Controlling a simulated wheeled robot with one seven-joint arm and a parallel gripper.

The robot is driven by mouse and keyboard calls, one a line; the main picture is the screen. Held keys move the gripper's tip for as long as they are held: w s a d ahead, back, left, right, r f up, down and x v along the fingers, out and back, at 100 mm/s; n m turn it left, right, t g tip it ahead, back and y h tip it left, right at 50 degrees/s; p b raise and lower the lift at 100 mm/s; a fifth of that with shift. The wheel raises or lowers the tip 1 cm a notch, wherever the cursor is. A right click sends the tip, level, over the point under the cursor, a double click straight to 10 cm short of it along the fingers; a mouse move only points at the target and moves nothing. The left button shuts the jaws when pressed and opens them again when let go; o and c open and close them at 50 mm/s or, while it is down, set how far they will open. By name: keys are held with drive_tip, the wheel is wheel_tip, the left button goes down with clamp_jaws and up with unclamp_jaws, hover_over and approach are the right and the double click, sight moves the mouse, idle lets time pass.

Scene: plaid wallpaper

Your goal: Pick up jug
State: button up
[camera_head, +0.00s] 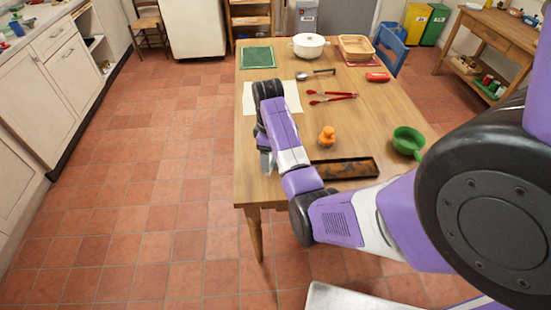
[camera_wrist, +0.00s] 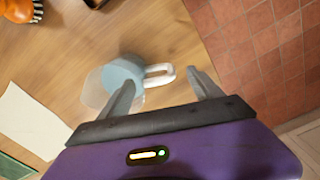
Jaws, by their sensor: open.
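The jug (camera_wrist: 124,72) shows in the wrist view as a pale blue and clear vessel on the wooden table. Its white handle (camera_wrist: 158,70) points right and lies between my two open fingertips as seen from above. My gripper (camera_wrist: 160,78) is open; the left finger overlaps the jug body in the picture, and I cannot tell whether it touches. In the head view my gripper (camera_head: 267,163) is over the table's left edge, and I cannot make out the jug there behind my arm.
Tiled floor (camera_head: 170,170) to the left is clear.

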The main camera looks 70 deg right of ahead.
drive_tip(key=shift+w+f+p, duration=0.1)
drive_tip(key=shift+f+p, duration=0.4)
drive_tip(key=shift+f, duration=3.1)
clamp_jaws()
